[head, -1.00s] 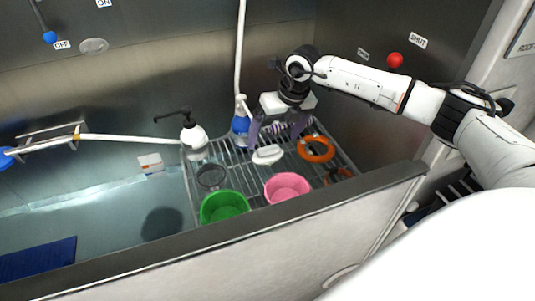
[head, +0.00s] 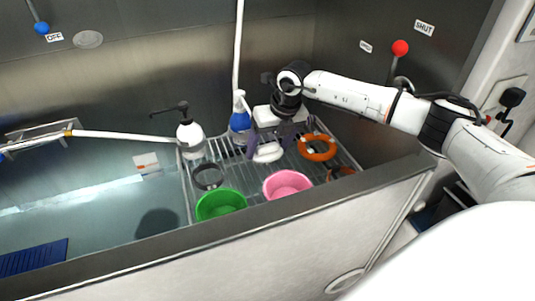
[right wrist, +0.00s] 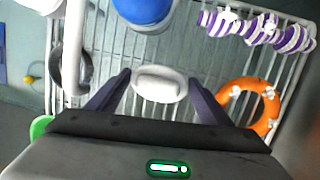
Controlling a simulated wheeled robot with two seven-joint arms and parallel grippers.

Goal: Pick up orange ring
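The orange ring (head: 320,157), with pale patches on it, lies on the wire rack at the right, against the back right part of the sink. It also shows in the right wrist view (right wrist: 274,108), just right of my right finger. My right gripper (head: 281,141) is open with its purple fingers pointing down, left of the ring. In the right wrist view the gripper (right wrist: 160,97) has its fingers on either side of a white oval object (right wrist: 160,83), apart from it. My left gripper is not in view.
The wire rack (head: 232,172) also holds a green bowl (head: 221,204), a pink bowl (head: 288,185), a dark ring (head: 208,178), a white pump bottle (head: 190,140) and a blue bottle (head: 240,122). Purple-and-white striped items (right wrist: 257,27) lie behind. The sink front wall (head: 270,235) stands nearest.

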